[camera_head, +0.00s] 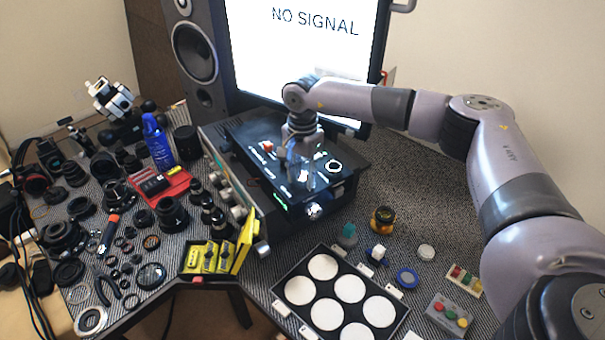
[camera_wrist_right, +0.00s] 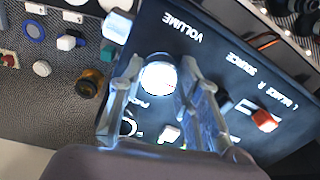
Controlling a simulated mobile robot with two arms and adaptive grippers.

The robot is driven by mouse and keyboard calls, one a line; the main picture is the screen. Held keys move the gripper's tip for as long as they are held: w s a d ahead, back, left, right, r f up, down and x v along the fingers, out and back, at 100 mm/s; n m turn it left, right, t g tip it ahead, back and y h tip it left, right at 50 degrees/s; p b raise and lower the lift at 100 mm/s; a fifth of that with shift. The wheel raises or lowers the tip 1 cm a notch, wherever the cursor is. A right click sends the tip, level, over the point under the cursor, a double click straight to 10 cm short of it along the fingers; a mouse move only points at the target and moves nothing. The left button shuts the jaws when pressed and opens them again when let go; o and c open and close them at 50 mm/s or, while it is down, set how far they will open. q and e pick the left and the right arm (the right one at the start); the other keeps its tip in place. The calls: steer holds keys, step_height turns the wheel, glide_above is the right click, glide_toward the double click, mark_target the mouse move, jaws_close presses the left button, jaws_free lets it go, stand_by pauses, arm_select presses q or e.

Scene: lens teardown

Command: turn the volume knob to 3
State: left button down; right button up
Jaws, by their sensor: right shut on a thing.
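The dark amplifier box (camera_head: 272,190) stands in front of the monitor, with lit labels on its top panel. My right gripper (camera_head: 309,183) reaches down onto that panel. In the right wrist view the bright round volume knob (camera_wrist_right: 158,76) sits beside the VOLUME label, between the two fingertips of my right gripper (camera_wrist_right: 160,68), which is shut on it. The glare on the knob hides any pointer, and I cannot read its setting. In the head view the gripper's fingers hide most of the knob. My left gripper is not in view.
A red-capped control (camera_wrist_right: 264,119) stands on the same panel. A silver knob (camera_head: 314,211) is on the box's front. The monitor (camera_head: 305,45) and a speaker (camera_head: 192,55) stand behind. A tray of white discs (camera_head: 299,290) lies in front; lens parts crowd the left.

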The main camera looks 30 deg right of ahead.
steer(key=shift+c, duration=1)
steer(key=shift+m, duration=0.4)
steer(key=shift+f+m+b, duration=0.1)
steer(key=shift+m+b, duration=0.65)
steer(key=shift+m, duration=0.25)
steer(key=m+b, duration=0.2)
steer(key=m, duration=0.3)
steer(key=m+b, duration=0.1)
steer(key=m, duration=0.4)
steer(key=shift+w+m, duration=0.1)
steer(key=shift+m, duration=0.3)
steer(key=shift+r+m+b, duration=0.2)
steer(key=shift+m+b, duration=0.3)
steer(key=shift+m, duration=1.6)
steer(key=o, duration=1.1)
